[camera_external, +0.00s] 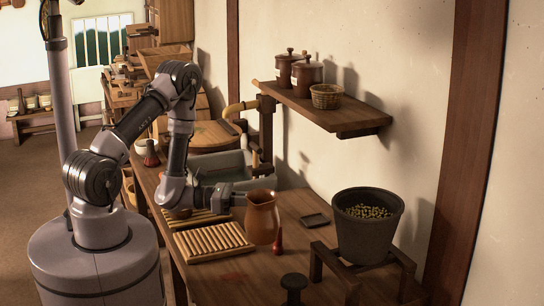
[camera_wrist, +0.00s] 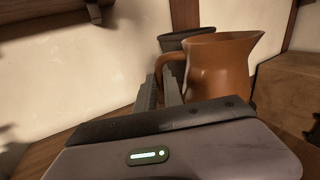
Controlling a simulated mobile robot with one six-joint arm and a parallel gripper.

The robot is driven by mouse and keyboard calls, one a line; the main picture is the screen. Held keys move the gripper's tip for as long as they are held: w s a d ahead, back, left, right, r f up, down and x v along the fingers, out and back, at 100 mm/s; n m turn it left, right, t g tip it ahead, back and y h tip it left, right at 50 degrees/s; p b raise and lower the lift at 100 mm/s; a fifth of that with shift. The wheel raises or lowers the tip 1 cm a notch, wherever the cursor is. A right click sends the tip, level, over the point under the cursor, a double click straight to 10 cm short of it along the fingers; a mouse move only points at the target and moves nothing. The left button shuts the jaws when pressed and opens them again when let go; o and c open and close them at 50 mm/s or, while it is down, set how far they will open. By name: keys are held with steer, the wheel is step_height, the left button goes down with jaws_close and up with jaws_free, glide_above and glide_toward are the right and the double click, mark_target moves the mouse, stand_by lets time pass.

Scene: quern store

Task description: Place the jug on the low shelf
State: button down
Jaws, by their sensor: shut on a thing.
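The brown clay jug (camera_external: 263,218) is upright over the wooden table, near the slatted rack; I cannot tell whether its base touches the tabletop. My gripper (camera_external: 240,199) reaches it from the left and is shut on its handle. In the wrist view, the fingers (camera_wrist: 164,88) close on the handle of the jug (camera_wrist: 222,70), whose spout points right; its base is hidden behind my gripper. A wooden wall shelf (camera_external: 340,119) is at the upper right, with two lidded brown jars (camera_external: 306,76) and a small basket (camera_external: 327,97) on it. Its front right end is bare.
A dark pot of grain (camera_external: 365,238) stands on a wooden stand (camera_external: 404,266) to the right. A slatted rack (camera_external: 213,242), a small dark tray (camera_external: 315,220), a red-brown slim object (camera_external: 278,241) and a dark knobbed object (camera_external: 294,288) are around the jug.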

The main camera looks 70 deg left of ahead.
steer(key=s+a+f+n+t+y, duration=0.1)
steer(key=s+a+n+y, duration=0.15)
steer(key=a, duration=0.55)
steer(key=s+a+f+n+t+y, duration=0.15)
steer(key=a+y, duration=0.25)
steer(key=a, duration=0.4)
steer(key=n+g+y+b, duration=0.1)
steer(key=n+y+b, duration=0.2)
steer(key=y+b, duration=0.15)
glide_above(199, 228)
step_height(199, 228, down, 11)
steer(key=shift+r, duration=0.2)
steer(key=shift+r+p, duration=0.1)
steer(key=shift+p, duration=0.25)
steer(key=shift+d, duration=0.1)
steer(key=c, duration=1.5)
jaws_free()
